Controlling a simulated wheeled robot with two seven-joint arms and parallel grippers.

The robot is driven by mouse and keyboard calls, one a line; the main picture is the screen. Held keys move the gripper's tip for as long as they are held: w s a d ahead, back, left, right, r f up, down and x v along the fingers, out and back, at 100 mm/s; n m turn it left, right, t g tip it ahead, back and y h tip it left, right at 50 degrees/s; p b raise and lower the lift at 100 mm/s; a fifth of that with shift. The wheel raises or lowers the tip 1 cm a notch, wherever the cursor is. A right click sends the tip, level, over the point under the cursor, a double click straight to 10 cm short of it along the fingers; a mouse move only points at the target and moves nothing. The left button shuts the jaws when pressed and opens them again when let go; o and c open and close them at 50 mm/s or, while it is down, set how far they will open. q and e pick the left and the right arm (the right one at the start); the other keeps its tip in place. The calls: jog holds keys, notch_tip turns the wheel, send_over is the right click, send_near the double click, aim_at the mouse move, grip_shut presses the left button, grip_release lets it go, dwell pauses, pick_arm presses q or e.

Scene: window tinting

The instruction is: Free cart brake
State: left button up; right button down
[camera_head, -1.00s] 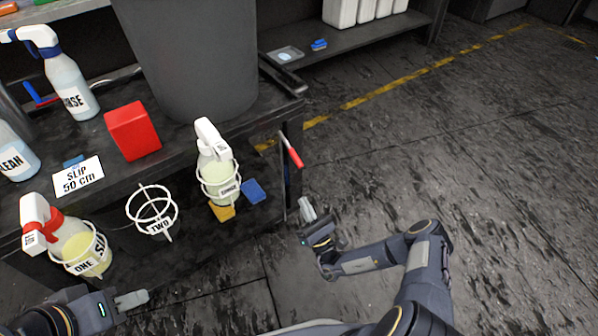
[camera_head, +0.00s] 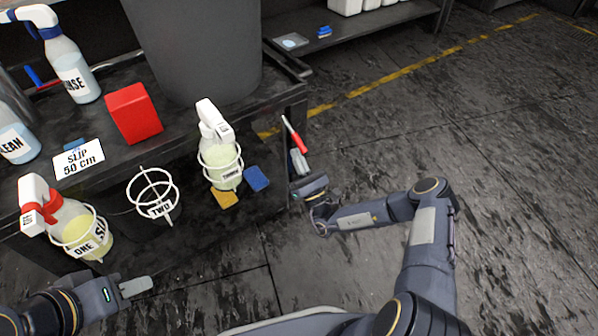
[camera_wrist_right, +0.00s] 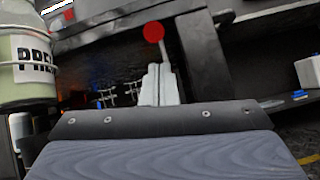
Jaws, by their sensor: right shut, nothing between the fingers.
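The cart's brake lever (camera_head: 294,136), with a red grip, sticks out at the cart's right end. In the right wrist view its round red end (camera_wrist_right: 153,32) sits on a thin pale shaft just above my fingertips. My right gripper (camera_head: 299,163) is shut and empty, just below the red grip. In the right wrist view its closed fingers (camera_wrist_right: 159,84) point at the lever; whether they touch it I cannot tell. The cart (camera_head: 200,255) is dark. My left gripper (camera_head: 136,286) is low at the left, away from the lever; its jaw gap is not clear.
Spray bottles (camera_head: 219,155) (camera_head: 72,226) sit in white ring holders on the cart's near side; the middle ring (camera_head: 153,196) is empty. A red block (camera_head: 134,113) and a large grey bin (camera_head: 195,50) are on top. Open floor (camera_head: 460,160) lies to the right.

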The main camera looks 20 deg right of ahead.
jog(key=shift+s+d+r, duration=0.15)
jog(key=shift+r, duration=0.25)
jog(key=shift+s+d+r, duration=0.15)
jog(key=shift+r, duration=0.2)
jog(key=shift+s+d+r+g+p, duration=0.1)
jog(key=shift+s+r+g+p, duration=0.35)
jog(key=shift+p, duration=1.25)
notch_tip(320, 180, up, 10)
jog(key=s+g+h+p, duration=0.1)
jog(key=g+p, duration=0.7)
jog(key=p, duration=1.9)
jog(key=shift+s+d+f+n+h, duration=0.2)
jog(key=shift+d+n+h, duration=0.15)
jog(key=shift+h, duration=0.25)
jog(key=shift+w+r, duration=0.1)
